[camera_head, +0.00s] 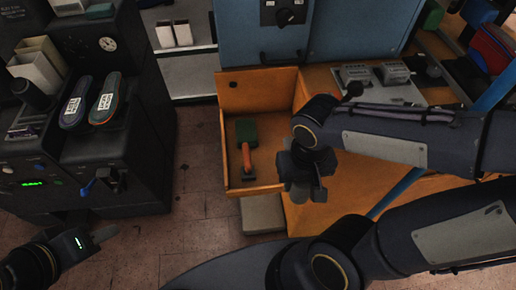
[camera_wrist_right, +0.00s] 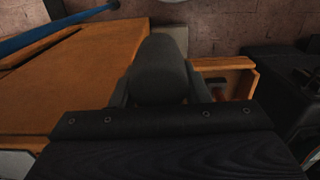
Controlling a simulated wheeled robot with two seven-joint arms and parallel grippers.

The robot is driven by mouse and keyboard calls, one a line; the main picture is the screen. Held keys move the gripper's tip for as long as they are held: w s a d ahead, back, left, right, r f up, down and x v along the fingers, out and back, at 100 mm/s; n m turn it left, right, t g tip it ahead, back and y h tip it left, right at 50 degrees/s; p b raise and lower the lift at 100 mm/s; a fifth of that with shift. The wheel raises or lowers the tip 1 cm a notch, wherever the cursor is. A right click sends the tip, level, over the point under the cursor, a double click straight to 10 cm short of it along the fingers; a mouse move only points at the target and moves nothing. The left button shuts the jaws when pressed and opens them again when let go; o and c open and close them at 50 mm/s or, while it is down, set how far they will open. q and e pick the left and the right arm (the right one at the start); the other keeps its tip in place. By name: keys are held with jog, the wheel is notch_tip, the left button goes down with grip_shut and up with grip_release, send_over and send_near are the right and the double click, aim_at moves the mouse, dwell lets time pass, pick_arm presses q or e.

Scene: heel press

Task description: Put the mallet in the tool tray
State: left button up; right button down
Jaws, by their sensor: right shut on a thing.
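My right gripper (camera_head: 305,172) is shut on a dark grey, rounded block, which looks like the head of the mallet (camera_head: 318,193). In the right wrist view the mallet (camera_wrist_right: 163,72) stands between the fingers; I cannot make out its handle. The orange tool tray (camera_head: 257,189) is open at the top, just left of my right gripper in the head view. Its wall shows in the right wrist view (camera_wrist_right: 224,63). The gripper is at the tray's right edge, above or beside it. My left gripper (camera_head: 98,236) is low at the left; its fingers are unclear.
A tool with a green head and an orange handle (camera_head: 246,160) lies in the tray. An orange bench (camera_head: 345,205) extends to the right. A blue cabinet (camera_head: 262,40) stands behind. A black machine (camera_head: 130,150) with two insoles (camera_head: 104,100) is at left. Open floor (camera_head: 195,210) lies between.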

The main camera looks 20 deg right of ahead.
jog(key=shift+s+f, duration=0.2)
jog(key=shift+f, duration=0.5)
jog(key=shift+w+f+b, duration=0.1)
jog(key=shift+w+b, duration=0.05)
jog(key=shift+b, duration=0.2)
jog(key=w+d, duration=0.2)
jog(key=w, duration=0.7)
jog(key=w+d, duration=0.3)
jog(key=w, duration=0.7)
jog(key=f, duration=0.3)
jog(key=f+b, duration=0.1)
jog(key=f, duration=0.2)
jog(key=shift+s+a+f, duration=0.2)
jog(key=shift+f, duration=0.05)
pick_arm(q)
jog(key=f, duration=0.1)
jog(key=w+f, duration=0.1)
jog(key=f, duration=0.1)
pick_arm(e)
jog(key=shift+w+f, duration=0.2)
jog(key=shift+w, duration=0.05)
pick_arm(q)
jog(key=shift+f+b, duration=0.15)
jog(key=shift+b, duration=0.2)
pick_arm(e)
jog(key=shift+f, duration=0.1)
jog(key=shift+f, duration=0.15)
jog(key=c, duration=0.8)
grip_release()
